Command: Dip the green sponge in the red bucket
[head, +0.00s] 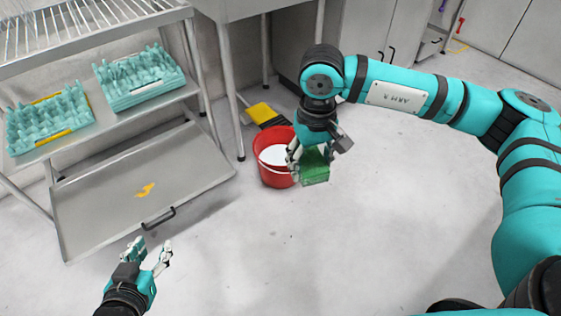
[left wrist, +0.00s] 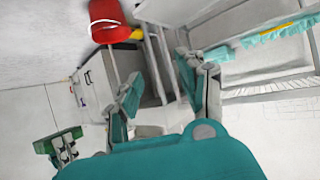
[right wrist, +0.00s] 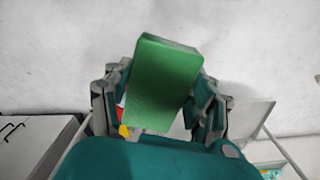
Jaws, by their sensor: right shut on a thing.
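The red bucket (head: 270,172) stands on the floor with whitish contents and a pale handle; it also shows in the left wrist view (left wrist: 106,22). My right gripper (head: 308,158) is shut on the green sponge (head: 316,168), at the right side of the bucket's opening in the head view. The sponge fills the middle of the right wrist view (right wrist: 164,82), between the fingers, and shows at lower left in the left wrist view (left wrist: 58,141). I cannot tell its exact height over the rim. My left gripper (head: 152,252) is open and empty, away from the bucket.
A metal rack at left holds teal egg trays (head: 140,80) on its shelf. A lower metal panel (head: 110,200) with a black handle and a yellow stain sits below. A yellow object (head: 260,112) lies behind the bucket, near a table leg. The floor in front is clear.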

